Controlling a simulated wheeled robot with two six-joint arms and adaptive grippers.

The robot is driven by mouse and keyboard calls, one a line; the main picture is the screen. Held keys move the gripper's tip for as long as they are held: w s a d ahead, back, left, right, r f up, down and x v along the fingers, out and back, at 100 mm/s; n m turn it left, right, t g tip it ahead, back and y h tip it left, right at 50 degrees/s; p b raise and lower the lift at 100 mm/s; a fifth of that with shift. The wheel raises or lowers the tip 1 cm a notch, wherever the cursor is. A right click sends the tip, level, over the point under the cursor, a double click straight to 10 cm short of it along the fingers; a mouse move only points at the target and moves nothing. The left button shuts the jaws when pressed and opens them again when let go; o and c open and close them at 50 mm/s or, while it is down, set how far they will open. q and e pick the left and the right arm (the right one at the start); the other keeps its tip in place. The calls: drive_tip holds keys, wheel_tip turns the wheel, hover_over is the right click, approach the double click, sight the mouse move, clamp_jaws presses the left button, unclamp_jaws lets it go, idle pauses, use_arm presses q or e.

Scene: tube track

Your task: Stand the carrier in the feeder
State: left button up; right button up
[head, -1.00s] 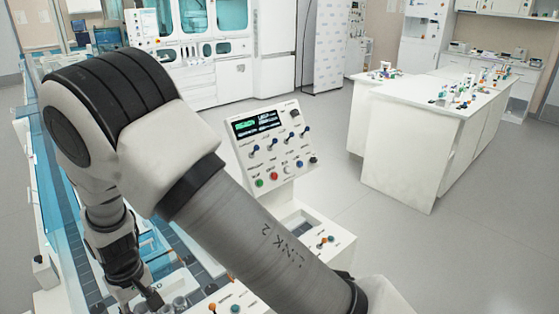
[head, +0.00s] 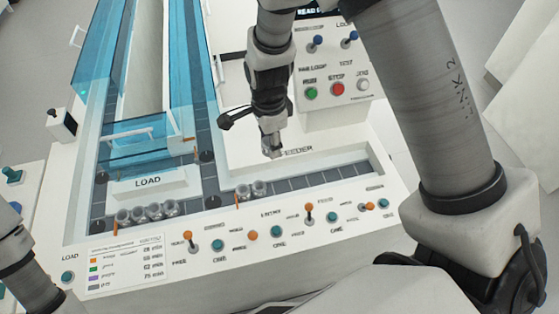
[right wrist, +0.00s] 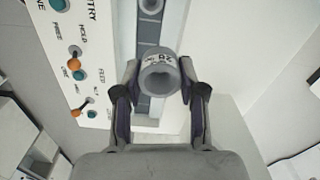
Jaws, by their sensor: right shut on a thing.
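My right gripper (head: 271,146) points down near the feeder's back edge in the head view. In the right wrist view the right gripper (right wrist: 159,82) is shut on a grey, round, hollow-topped carrier (right wrist: 159,76) with a dark number on a white label. The carrier looks roughly upright and overlaps the feeder channel in that view; its height above the floor is unclear. The feeder (head: 340,173) is a recessed grey-floored lane.
Several carriers (head: 147,212) stand in a row in the load lane by the LOAD block (head: 150,183). Blue clear covers (head: 185,70) line the track. A control panel (head: 335,85) stands behind the feeder. Toggles and buttons (head: 250,236) line the front. The feeder's right part is empty.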

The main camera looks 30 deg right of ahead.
drive_tip(key=f+m+b, duration=0.3)
drive_tip(key=b, duration=0.1)
drive_tip(key=s+f+m+b, duration=0.1)
drive_tip(key=f+m+b, duration=0.2)
drive_tip(key=f+b, duration=0.1)
drive_tip(key=s+d+f+m+b, duration=0.1)
drive_tip(key=f+m+b, duration=0.1)
drive_tip(key=f+b, duration=0.1)
drive_tip(key=shift+s+f+m+b, duration=0.25)
drive_tip(key=shift+f+m+b, duration=0.15)
drive_tip(key=shift+f, duration=0.2)
drive_tip(key=shift+f+p, duration=0.2)
drive_tip(key=shift+p, duration=0.1)
drive_tip(key=shift+f, duration=1.15)
drive_tip(key=shift+p, duration=0.45)
drive_tip(key=shift+f, duration=0.1)
